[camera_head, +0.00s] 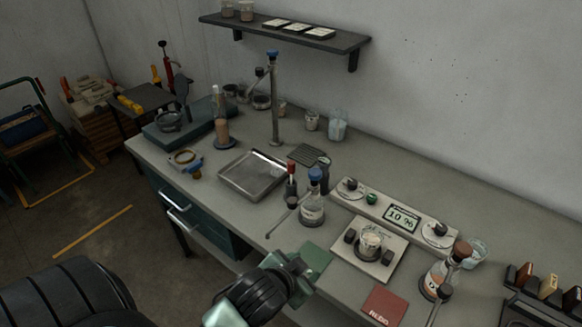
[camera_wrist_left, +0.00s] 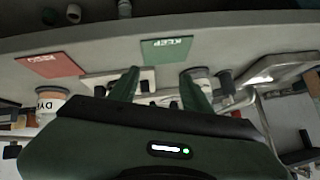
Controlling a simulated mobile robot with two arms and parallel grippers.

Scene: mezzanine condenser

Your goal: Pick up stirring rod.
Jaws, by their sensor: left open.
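I cannot clearly make out a stirring rod in either view. Thin metal rods stick out beside the blue-knobbed stand (camera_head: 316,174) and the brown-knobbed stand (camera_head: 462,249); they look like arms of these stands, but I cannot tell for certain. My left gripper (camera_head: 296,271) is at the bench's front edge, by the green mat (camera_head: 318,256). In the left wrist view its two fingers (camera_wrist_left: 162,92) stand apart with nothing visibly held between them. The green mat, marked KEEP, also shows there (camera_wrist_left: 167,51). My right gripper is not in view.
A wall shelf (camera_head: 300,37) hangs above.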

